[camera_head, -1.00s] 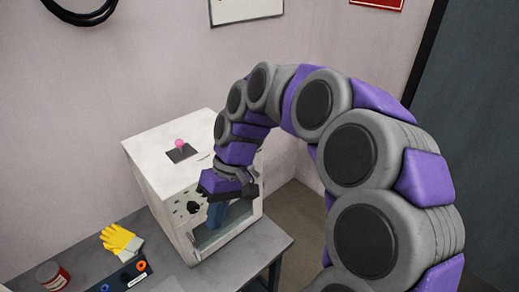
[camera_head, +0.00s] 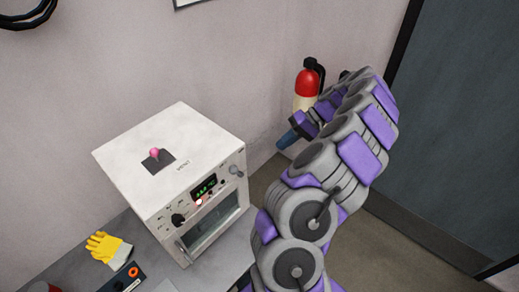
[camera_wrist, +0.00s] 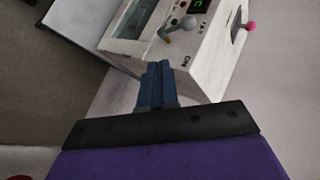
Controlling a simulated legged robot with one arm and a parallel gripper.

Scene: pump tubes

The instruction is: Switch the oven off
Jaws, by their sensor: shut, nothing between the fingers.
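The white oven (camera_head: 165,165) stands on a grey table in the head view. Its front has a lit green display (camera_head: 204,187), a black knob (camera_head: 178,219), small red lights and a grey knob or lever (camera_head: 236,171) at the right end. A pink-tipped lever (camera_head: 154,153) stands on its top. My gripper (camera_head: 288,138) is shut and empty, to the right of the oven and apart from it. In the wrist view, the blue fingers (camera_wrist: 157,85) are together in front of the oven (camera_wrist: 200,55), with the grey lever (camera_wrist: 180,27) beyond them.
A red fire extinguisher (camera_head: 307,85) is on the wall close behind my gripper. Yellow gloves (camera_head: 108,249) and a dark box with an orange knob (camera_head: 124,278) lie on the table left of the oven. Floor is open at the right.

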